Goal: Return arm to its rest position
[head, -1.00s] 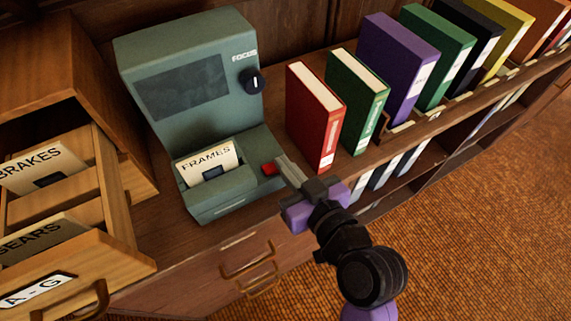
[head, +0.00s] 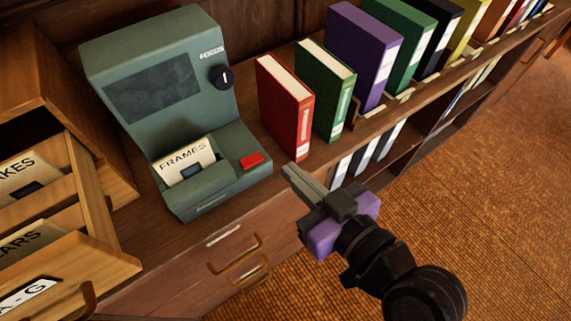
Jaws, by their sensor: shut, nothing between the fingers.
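My gripper (head: 290,172) is shut and empty in the head view. It is in front of the counter edge, right of the green-grey microfiche reader (head: 150,90) and below the red book. Its fingertips are apart from the reader's red button (head: 251,160), which is fully visible. My purple and black arm reaches in from the lower right. A card marked FRAMES (head: 186,158) sits in the reader's front slot.
An open wooden card drawer (head: 95,265) juts out at the left. A red book (head: 285,110), a green book (head: 325,90) and several other books stand along the shelf. A drawer handle (head: 235,255) is below the counter. The carpet (head: 480,190) at right is clear.

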